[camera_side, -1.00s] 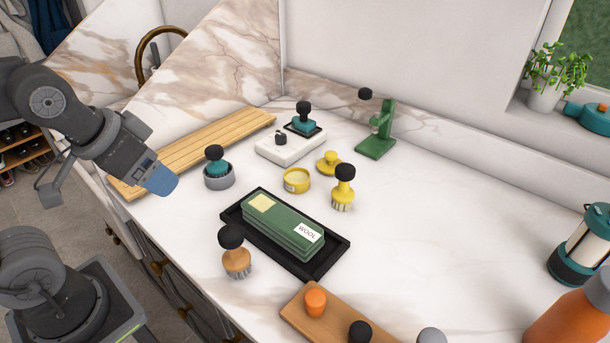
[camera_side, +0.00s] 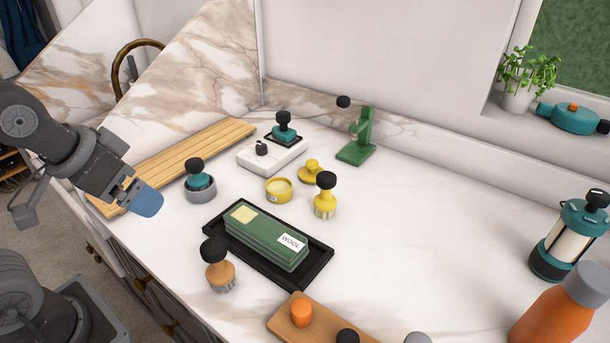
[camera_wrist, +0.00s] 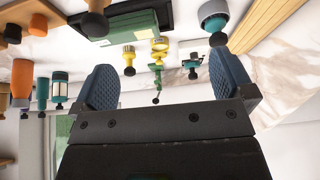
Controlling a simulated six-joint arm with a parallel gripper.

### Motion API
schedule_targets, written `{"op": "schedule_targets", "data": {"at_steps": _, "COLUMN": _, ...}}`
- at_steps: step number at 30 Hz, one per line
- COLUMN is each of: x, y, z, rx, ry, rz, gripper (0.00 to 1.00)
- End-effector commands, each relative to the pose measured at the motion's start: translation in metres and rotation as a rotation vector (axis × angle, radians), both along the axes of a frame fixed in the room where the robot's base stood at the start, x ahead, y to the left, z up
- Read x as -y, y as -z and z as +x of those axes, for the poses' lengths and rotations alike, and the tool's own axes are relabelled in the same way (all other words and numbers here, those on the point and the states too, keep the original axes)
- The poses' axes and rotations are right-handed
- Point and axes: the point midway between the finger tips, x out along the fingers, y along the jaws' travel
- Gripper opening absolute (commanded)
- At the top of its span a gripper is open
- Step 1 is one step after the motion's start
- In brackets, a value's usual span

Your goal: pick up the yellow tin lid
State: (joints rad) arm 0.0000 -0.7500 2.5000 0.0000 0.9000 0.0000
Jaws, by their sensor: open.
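The yellow tin lid (camera_side: 311,172), a low disc with a round knob, lies on the marble counter. It is just behind and right of the open yellow tin (camera_side: 278,190) and behind the yellow brush (camera_side: 325,200) with a black knob. In the wrist view the tin (camera_wrist: 160,46) shows between my fingers, but the lid is too small to make out surely. My gripper (camera_side: 147,203) is open and empty, over the counter's left side, well left of the lid. Its blue fingers stand wide apart in the wrist view (camera_wrist: 162,66).
A grey round pot with a teal black-knobbed piece (camera_side: 200,186) stands between my gripper and the tin. A black tray (camera_side: 318,270) with a green wool block, a white box (camera_side: 262,157) and a green stand (camera_side: 356,150) surround the lid. The counter to its right is clear.

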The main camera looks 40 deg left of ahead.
Motion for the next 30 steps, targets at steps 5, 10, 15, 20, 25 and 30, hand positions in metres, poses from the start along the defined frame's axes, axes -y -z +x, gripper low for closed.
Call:
{"op": "schedule_targets", "data": {"at_steps": 5, "x": 0.0, "y": -0.001, "z": 0.002, "rx": -0.001, "ry": -0.001, "rz": 0.0, "gripper": 1.0}}
{"op": "schedule_targets", "data": {"at_steps": 10, "x": 0.001, "y": -0.016, "z": 0.03, "rx": -0.015, "ry": -0.012, "rz": -0.002, "gripper": 1.0}}
{"op": "schedule_targets", "data": {"at_steps": 15, "x": 0.007, "y": -0.037, "z": 0.095, "rx": -0.038, "ry": -0.04, "rz": -0.006, "gripper": 1.0}}
{"op": "schedule_targets", "data": {"at_steps": 20, "x": 0.016, "y": -0.04, "z": 0.163, "rx": -0.059, "ry": -0.071, "rz": -0.009, "gripper": 1.0}}
{"op": "schedule_targets", "data": {"at_steps": 25, "x": 0.03, "y": -0.024, "z": 0.237, "rx": -0.078, "ry": -0.103, "rz": -0.009, "gripper": 1.0}}
{"op": "schedule_targets", "data": {"at_steps": 30, "x": 0.045, "y": 0.006, "z": 0.298, "rx": -0.092, "ry": -0.132, "rz": -0.008, "gripper": 1.0}}
